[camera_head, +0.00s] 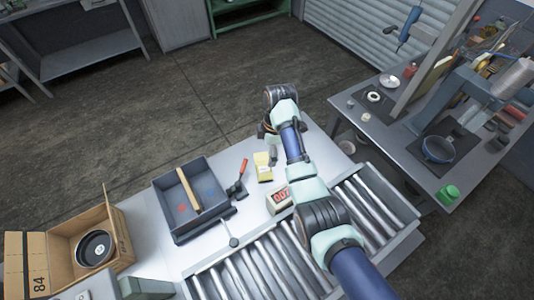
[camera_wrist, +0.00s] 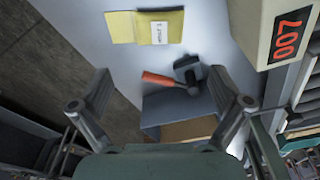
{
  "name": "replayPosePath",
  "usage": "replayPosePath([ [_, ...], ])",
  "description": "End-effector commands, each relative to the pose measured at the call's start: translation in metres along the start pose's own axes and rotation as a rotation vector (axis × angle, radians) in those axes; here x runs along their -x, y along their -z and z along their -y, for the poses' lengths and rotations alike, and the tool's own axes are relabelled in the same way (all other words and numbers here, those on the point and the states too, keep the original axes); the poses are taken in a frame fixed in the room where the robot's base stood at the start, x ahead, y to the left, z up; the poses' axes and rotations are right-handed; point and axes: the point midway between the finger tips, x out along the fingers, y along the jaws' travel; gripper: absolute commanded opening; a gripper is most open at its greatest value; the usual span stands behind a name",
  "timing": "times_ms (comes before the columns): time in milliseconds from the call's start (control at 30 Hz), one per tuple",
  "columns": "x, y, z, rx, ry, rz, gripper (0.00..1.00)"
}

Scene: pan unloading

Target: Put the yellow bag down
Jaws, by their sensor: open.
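The yellow bag (camera_head: 263,172) lies flat on the light worktable, right of the dark grey pan (camera_head: 163,210). In the wrist view the yellow bag (camera_wrist: 172,22) shows at the top, with a white label and dark print. My gripper (camera_head: 271,152) is just beyond the bag in the head view. In the wrist view my gripper (camera_wrist: 162,104) has its two fingers wide apart, with nothing held between them. The bag is apart from both fingers. The pan holds a wooden bar (camera_head: 188,190) and small red and blue marks or items.
A red-handled clamp (camera_head: 243,168) stands at the pan's right edge; its handle also shows in the wrist view (camera_wrist: 158,78). A box-shaped display (camera_head: 280,199) stands near the roller conveyor (camera_head: 262,268). An open cardboard box (camera_head: 122,240) is at left. Bare tabletop surrounds the bag.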

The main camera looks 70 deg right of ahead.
Motion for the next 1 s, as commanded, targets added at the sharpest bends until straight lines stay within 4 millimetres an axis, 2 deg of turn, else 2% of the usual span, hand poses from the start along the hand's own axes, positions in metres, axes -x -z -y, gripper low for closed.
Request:
replayPosePath([
  [367, 0.000, 0.000, 0.000, 0.000, 0.000, 0.000, 1.00],
  [433, -0.001, 0.005, 0.001, -0.002, -0.008, 0.000, 1.00],
  [467, -0.002, 0.012, 0.002, -0.005, -0.020, -0.001, 1.00],
  [567, -0.007, 0.064, 0.013, -0.044, -0.116, -0.018, 1.00],
  [667, -0.004, 0.151, 0.051, -0.129, -0.278, -0.109, 1.00],
  [700, 0.003, 0.187, 0.076, -0.172, -0.341, -0.178, 1.00],
  [767, 0.019, 0.234, 0.121, -0.238, -0.415, -0.307, 1.00],
  [800, 0.032, 0.259, 0.154, -0.281, -0.445, -0.404, 1.00],
  [900, 0.071, 0.296, 0.234, -0.377, -0.454, -0.645, 1.00],
  [1000, 0.106, 0.307, 0.294, -0.446, -0.408, -0.831, 1.00],
])
